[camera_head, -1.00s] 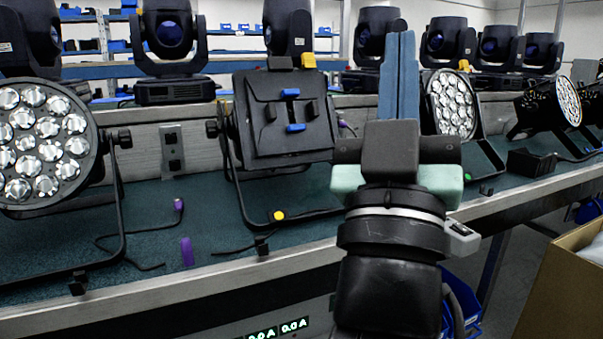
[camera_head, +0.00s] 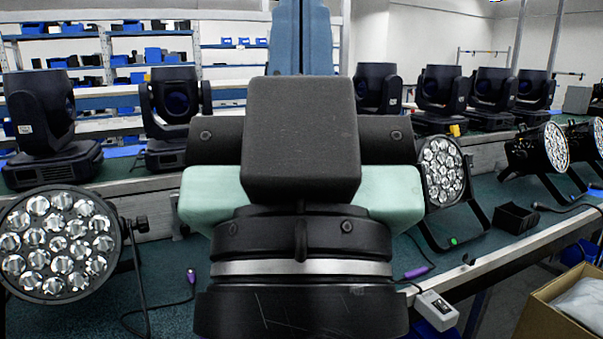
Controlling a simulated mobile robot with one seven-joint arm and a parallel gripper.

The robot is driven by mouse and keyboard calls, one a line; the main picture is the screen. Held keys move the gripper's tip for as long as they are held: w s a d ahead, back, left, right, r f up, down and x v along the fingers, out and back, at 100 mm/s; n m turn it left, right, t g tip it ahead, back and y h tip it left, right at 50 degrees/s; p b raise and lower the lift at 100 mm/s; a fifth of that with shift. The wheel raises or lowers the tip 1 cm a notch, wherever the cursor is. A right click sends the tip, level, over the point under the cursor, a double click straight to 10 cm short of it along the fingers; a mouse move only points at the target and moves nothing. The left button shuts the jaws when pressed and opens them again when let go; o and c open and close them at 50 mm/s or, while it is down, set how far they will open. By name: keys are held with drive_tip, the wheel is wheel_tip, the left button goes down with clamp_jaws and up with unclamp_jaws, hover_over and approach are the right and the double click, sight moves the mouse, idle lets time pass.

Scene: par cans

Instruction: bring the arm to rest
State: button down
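My gripper (camera_head: 301,30) is in the middle of the head view, large and close to the camera, seen from behind. Its dark body and pale green parts fill the centre, and blue finger-like parts rise above it to the top edge. I cannot see whether the fingers are apart, or whether anything is between them. My arm hides the middle of the bench, including the place where a par can with a square back stood.
A workbench (camera_head: 175,262) with a dark green top runs across the view. Par cans stand at left (camera_head: 62,245) and right (camera_head: 443,172). Several moving-head lights (camera_head: 375,90) line the shelf behind. A black tray (camera_head: 515,218) lies on the bench; a cardboard box (camera_head: 550,305) stands lower right.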

wheel_tip(320, 180, up, 18)
drive_tip(key=p, duration=1.6)
drive_tip(key=shift+r, duration=0.25)
drive_tip(key=c, duration=1.6)
unclamp_jaws()
